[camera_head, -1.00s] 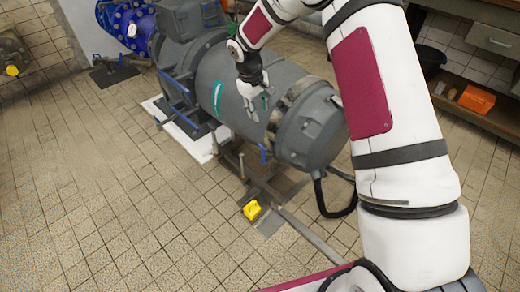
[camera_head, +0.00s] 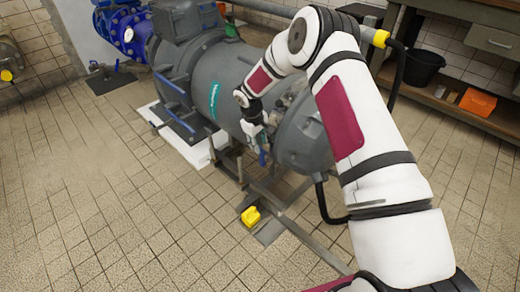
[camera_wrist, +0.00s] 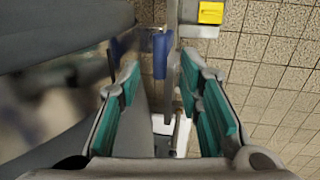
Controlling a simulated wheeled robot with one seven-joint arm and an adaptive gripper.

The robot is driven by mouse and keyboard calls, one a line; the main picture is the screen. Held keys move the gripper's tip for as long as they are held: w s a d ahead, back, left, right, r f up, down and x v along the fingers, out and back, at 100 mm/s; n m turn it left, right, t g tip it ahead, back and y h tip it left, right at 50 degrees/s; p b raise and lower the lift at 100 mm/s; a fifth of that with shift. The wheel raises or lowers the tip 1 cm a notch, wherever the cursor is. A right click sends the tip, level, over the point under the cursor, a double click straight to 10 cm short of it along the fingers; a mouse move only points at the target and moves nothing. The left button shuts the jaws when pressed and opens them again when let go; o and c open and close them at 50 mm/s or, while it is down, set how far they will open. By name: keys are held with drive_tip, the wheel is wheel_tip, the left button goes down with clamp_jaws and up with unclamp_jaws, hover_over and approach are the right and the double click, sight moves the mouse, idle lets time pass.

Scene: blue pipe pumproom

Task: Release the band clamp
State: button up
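The grey motor (camera_head: 228,85) lies across the middle of the head view. A blue lever (camera_head: 262,158) hangs at its lower side near the end cover; I take it for the band clamp's handle. Most of the band is hidden by my arm or blurred. My gripper (camera_head: 258,143) is just above the lever. In the wrist view my gripper (camera_wrist: 160,78) is open, with teal pads either side, the lever appearing between and just beyond the fingertips.
A yellow block (camera_head: 250,216) sits on the floor by the steel frame rail (camera_head: 300,235). A black cable (camera_head: 325,205) hangs from the motor's end. A workbench shelf with an orange box (camera_head: 477,102) and a dark bucket (camera_head: 424,66) is at right. The tiled floor at left is clear.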

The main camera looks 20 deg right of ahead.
sight(262, 158)
drive_tip(key=shift+x, duration=1.15)
drive_tip(key=shift+r, duration=0.1)
clamp_jaws()
drive_tip(key=shift+a, duration=0.15)
